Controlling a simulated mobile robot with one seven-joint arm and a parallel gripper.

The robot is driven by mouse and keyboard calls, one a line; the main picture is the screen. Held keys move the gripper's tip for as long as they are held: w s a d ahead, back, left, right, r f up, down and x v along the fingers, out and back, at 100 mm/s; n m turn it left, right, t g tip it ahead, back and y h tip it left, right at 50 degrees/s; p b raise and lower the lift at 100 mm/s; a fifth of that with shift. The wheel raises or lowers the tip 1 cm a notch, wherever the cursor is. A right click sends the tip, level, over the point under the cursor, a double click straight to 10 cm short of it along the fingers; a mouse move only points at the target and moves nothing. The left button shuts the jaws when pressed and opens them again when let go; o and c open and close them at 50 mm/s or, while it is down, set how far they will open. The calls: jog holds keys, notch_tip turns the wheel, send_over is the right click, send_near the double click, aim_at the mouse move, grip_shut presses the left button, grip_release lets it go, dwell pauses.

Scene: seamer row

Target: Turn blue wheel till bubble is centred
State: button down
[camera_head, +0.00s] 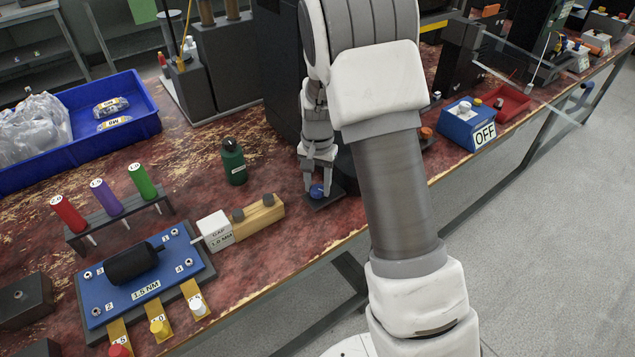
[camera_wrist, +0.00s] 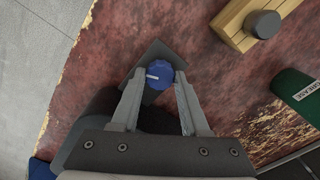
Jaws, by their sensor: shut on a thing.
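The blue wheel (camera_head: 316,192) is a small round knob on a dark plate (camera_head: 326,202) near the front edge of the table. In the wrist view the wheel (camera_wrist: 158,75) shows a white mark on the left part of its top. My gripper (camera_head: 318,178) reaches down over it, and its two fingers are shut on the wheel, one on each side. In the wrist view my gripper (camera_wrist: 158,84) partly covers the dark plate (camera_wrist: 152,52). I cannot make out a bubble in either view.
A wooden block (camera_head: 258,218) with dark knobs and a green bottle (camera_head: 233,162) stand left of the wheel. A blue fixture plate (camera_head: 125,300), coloured drivers and a blue bin (camera_head: 150,125) are farther left. A blue box marked OFF (camera_head: 468,126) is to the right.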

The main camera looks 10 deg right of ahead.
aim_at(317, 189)
jog(key=n, duration=0.5)
jog(key=shift+p, duration=0.3)
dwell(0.4)
jog(key=shift+c, duration=2.1)
grip_release()
jog(key=shift+r, duration=0.1)
notch_tip(317, 189, up, 17)
jog(key=p, duration=0.3)
jog(key=shift+r, duration=0.1)
